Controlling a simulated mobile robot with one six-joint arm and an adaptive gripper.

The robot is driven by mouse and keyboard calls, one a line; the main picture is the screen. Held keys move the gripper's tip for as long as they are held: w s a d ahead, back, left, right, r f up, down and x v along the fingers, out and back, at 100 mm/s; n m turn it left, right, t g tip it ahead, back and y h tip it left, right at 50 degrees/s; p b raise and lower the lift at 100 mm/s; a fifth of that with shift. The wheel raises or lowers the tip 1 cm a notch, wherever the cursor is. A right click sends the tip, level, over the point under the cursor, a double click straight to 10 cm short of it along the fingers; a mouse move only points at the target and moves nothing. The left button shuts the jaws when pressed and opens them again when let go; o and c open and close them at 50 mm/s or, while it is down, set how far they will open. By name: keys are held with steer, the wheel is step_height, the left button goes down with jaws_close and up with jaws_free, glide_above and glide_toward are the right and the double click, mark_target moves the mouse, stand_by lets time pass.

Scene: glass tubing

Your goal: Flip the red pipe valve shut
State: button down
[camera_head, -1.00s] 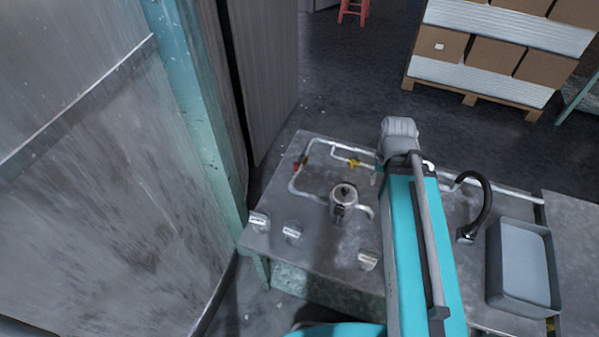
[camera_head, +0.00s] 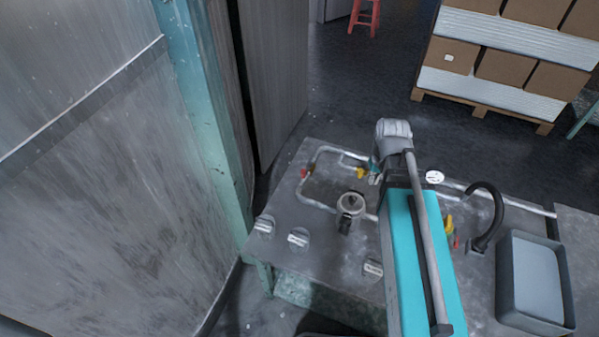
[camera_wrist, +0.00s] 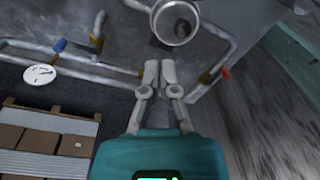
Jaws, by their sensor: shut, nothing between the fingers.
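The red valve (camera_head: 304,173) sits on the left stretch of the pale pipe loop on the grey worktop. It also shows in the wrist view (camera_wrist: 226,73), to the right of the fingers, small, so its handle angle is hard to judge. My gripper (camera_wrist: 160,66) is shut and empty, its two pale fingers close together. In the head view it is mostly hidden behind my arm, to the right of the red valve and apart from it. A yellow fitting (camera_head: 361,172) lies on the pipe between the gripper and the red valve.
A wall panel (camera_head: 80,180) bounds the left.

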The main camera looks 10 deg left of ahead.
steer(key=w+a+f+n+y+b, duration=0.1)
steer(key=w+a+f+n+b, duration=0.2)
steer(key=w+a, duration=0.2)
steer(key=w+a+f+n+y+b, duration=0.1)
steer(key=w+a+f+n+b, duration=0.2)
steer(key=w+a, duration=0.3)
steer(key=w+a+f+n+t+y+b, duration=0.1)
steer(key=w+a, duration=0.5)
steer(key=a, duration=0.7)
steer(key=f+n+b, duration=0.1)
steer(key=n+b, duration=0.1)
steer(key=n, duration=0.1)
steer(key=shift+a+f+n, duration=0.3)
steer(key=shift+a+f, duration=0.05)
steer(key=shift+f, duration=0.05)
steer(key=shift+f, duration=0.1)
step_height(320, 180, down, 9)
steer(key=b, duration=0.9)
steer(key=shift+s+d+f, duration=0.15)
steer(key=shift+d, duration=0.15)
steer(key=shift+s+a, duration=0.1)
